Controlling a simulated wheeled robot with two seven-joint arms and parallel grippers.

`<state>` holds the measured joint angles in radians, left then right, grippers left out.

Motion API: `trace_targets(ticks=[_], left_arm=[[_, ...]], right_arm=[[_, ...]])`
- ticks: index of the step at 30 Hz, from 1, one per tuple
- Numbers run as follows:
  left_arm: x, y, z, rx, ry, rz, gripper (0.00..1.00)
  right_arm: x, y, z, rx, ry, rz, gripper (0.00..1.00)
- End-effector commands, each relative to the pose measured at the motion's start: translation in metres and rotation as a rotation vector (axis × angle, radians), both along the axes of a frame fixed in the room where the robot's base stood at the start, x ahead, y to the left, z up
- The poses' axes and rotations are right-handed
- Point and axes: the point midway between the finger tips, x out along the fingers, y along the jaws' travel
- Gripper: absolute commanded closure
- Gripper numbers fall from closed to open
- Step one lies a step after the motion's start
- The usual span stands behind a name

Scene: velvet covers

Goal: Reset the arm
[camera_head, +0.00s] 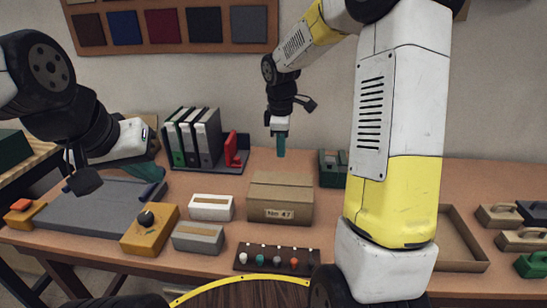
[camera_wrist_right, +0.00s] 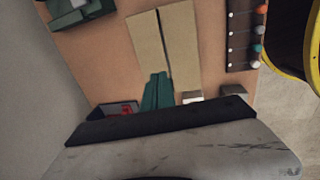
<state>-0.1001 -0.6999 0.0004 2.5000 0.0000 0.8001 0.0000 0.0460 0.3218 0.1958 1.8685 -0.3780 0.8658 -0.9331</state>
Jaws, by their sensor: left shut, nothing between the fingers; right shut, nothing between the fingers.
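My right gripper (camera_head: 281,152) hangs pointing down in the middle of the head view, its teal fingers together and empty. It is in the air and appears just above the far edge of a closed cardboard box (camera_head: 280,212) labelled No 47. The right wrist view shows the same teal fingers (camera_wrist_right: 158,90) shut, with the box top (camera_wrist_right: 165,40) beyond them. My left gripper (camera_head: 148,172) is at the left, its teal fingers shut and empty over the grey mat (camera_head: 85,212). The mat is partly hidden behind my left arm.
Upright binders (camera_head: 195,138) and a red bookend (camera_head: 236,150) stand at the back. Two small boxes (camera_head: 211,207) and an ochre block with a black knob (camera_head: 150,230) lie left of the cardboard box. A dark rack of coloured knobs (camera_head: 277,259) is in front. An open tray (camera_head: 460,240) is at the right.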

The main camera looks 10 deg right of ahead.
Motion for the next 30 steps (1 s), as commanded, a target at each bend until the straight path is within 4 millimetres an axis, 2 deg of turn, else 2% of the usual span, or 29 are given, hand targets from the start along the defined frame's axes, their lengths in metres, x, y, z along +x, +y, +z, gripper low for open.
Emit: trace_targets(ticks=[3,7,11,14,18,21,27,30], left_arm=[[0.0,0.0,0.0,0.0,0.0,0.0,1.0],[0.0,0.0,0.0,-0.001,0.0,0.001,1.0],[0.0,0.0,0.0,-0.001,0.0,0.001,1.0],[0.0,0.0,0.0,0.0,0.0,0.0,1.0],[0.0,0.0,0.0,0.0,0.0,0.0,1.0],[0.0,0.0,0.0,0.0,0.0,0.0,1.0],[0.0,0.0,0.0,0.0,0.0,0.0,1.0],[0.0,0.0,0.0,0.0,0.0,0.0,1.0]], right_arm=[[0.001,0.001,0.017,0.001,-0.002,0.001,1.0],[-0.001,0.001,0.028,0.003,-0.005,-0.005,1.0],[-0.018,-0.001,0.047,0.022,-0.034,-0.081,1.0],[-0.046,-0.003,0.071,0.063,-0.081,-0.208,1.0],[-0.099,-0.005,0.102,0.16,-0.152,-0.443,1.0],[-0.137,-0.006,0.116,0.248,-0.195,-0.611,1.0],[-0.205,-0.004,0.126,0.45,-0.245,-0.918,1.0],[-0.229,-0.001,0.125,0.539,-0.252,-1.03,1.0]])
